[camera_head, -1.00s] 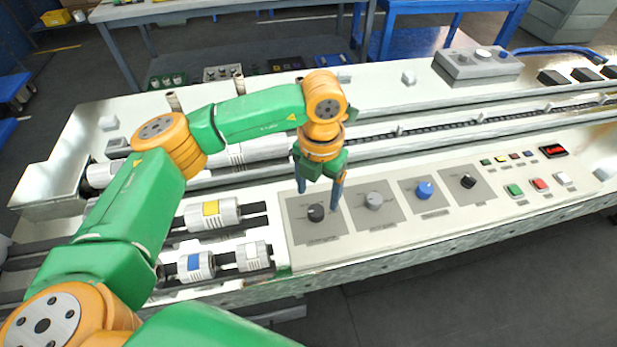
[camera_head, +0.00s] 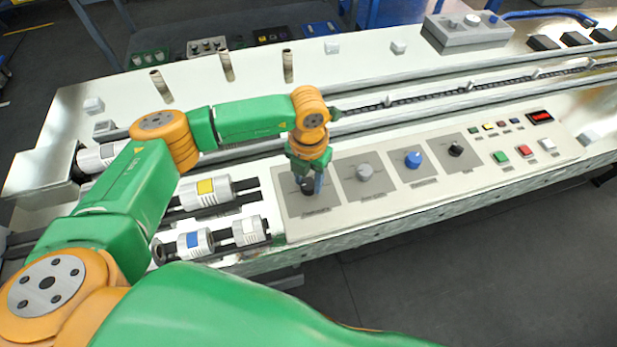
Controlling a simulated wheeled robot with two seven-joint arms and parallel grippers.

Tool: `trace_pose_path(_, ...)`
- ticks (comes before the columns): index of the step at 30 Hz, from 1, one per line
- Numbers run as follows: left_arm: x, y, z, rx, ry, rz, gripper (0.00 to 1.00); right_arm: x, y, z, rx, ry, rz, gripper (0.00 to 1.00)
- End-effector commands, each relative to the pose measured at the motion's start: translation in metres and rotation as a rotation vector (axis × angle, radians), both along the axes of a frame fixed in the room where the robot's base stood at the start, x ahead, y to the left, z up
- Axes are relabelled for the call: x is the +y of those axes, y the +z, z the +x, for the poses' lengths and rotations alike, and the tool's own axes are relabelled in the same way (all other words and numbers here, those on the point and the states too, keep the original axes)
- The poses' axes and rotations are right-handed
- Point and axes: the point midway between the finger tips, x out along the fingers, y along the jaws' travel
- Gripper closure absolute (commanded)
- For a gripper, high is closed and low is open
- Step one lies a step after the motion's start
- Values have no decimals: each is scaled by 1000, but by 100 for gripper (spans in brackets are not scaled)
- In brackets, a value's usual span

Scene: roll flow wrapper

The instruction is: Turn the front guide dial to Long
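A row of dials sits on the light control panel (camera_head: 390,203). The leftmost dial (camera_head: 307,187) is dark and stands on a grey square plate; my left gripper (camera_head: 310,182) is right over it and hides much of it. One bluish finger shows beside the dial's right side; the other is mostly hidden, so I cannot tell whether the fingers grip it. To the right are a grey dial (camera_head: 364,171), a blue dial (camera_head: 413,158) and a black dial (camera_head: 456,149). The labels are too small to read, so I cannot tell which is the front guide dial. My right gripper is not in view.
Green, red and white buttons (camera_head: 525,151) and a red display (camera_head: 540,116) lie at the panel's right. Rollers (camera_head: 207,191) on rods stand left of the panel. A chain channel (camera_head: 440,97) runs behind. A grey control box (camera_head: 467,29) stands at the back.

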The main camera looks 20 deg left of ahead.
Motion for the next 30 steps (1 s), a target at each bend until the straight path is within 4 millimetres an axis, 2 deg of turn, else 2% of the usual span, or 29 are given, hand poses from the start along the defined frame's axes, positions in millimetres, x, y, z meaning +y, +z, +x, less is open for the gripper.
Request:
trace_pose_path(1, 0, 0, 0, 0, -1, -1, 92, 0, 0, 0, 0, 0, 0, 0)
trace_pose_path(2, 0, 0, 0, 0, 0, -1, 100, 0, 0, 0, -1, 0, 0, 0)
trace_pose_path(8, 0, 0, 0, 0, -9, -1, 100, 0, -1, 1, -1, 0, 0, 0)
trace_pose_path(14, 0, -2, 0, 0, -74, -1, 100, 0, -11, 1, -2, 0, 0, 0)
trace_pose_path(30, -1, -5, 1, -3, -543, -1, 100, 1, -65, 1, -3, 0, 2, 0)
